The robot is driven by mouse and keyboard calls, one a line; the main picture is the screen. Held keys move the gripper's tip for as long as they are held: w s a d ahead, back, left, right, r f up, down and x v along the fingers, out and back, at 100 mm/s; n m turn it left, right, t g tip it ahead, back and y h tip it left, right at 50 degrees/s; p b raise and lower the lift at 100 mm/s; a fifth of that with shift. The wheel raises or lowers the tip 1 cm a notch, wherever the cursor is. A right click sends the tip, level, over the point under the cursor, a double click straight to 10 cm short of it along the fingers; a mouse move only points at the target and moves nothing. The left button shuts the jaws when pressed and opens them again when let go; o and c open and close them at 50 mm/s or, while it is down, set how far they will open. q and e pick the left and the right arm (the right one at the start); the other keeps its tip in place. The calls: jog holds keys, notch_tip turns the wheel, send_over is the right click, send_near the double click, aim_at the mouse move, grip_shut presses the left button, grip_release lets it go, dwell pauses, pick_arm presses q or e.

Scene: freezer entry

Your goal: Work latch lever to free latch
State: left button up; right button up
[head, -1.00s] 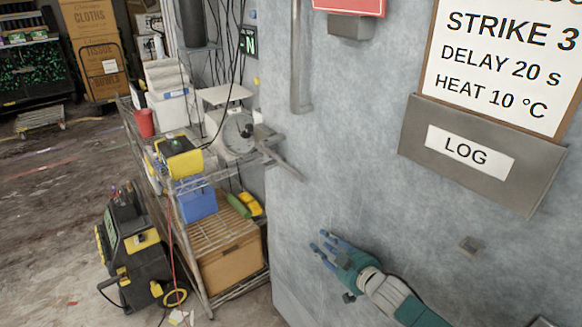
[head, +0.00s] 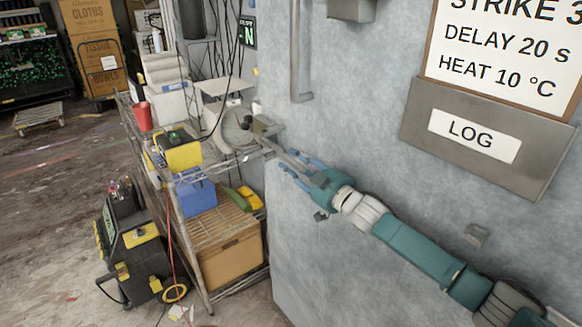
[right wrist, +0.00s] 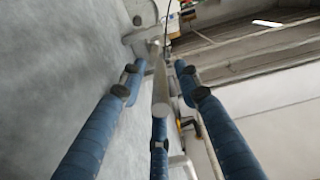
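The latch lever (head: 285,157) is a grey metal bar slanting down and right from its latch bracket (head: 264,127) at the door's left edge. My right gripper (head: 287,165), teal with blue fingers, is at the free end of the lever, its fingers spread. In the right wrist view the lever (right wrist: 160,88) runs lengthwise between the open blue fingers, its round end towards the camera. Fingers lie on both sides and one lies below. I cannot tell whether any finger touches it. The latch bracket shows farther off in that view (right wrist: 140,38). My left gripper is not in view.
The grey door (head: 350,120) carries a vertical pipe handle (head: 300,50) and a log holder (head: 480,140) on the right. A wire shelf cart (head: 215,235) with boxes and a scale stands close left of the latch. A black-yellow machine (head: 135,245) stands on the floor.

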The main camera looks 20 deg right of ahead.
jog(key=shift+x, duration=0.75)
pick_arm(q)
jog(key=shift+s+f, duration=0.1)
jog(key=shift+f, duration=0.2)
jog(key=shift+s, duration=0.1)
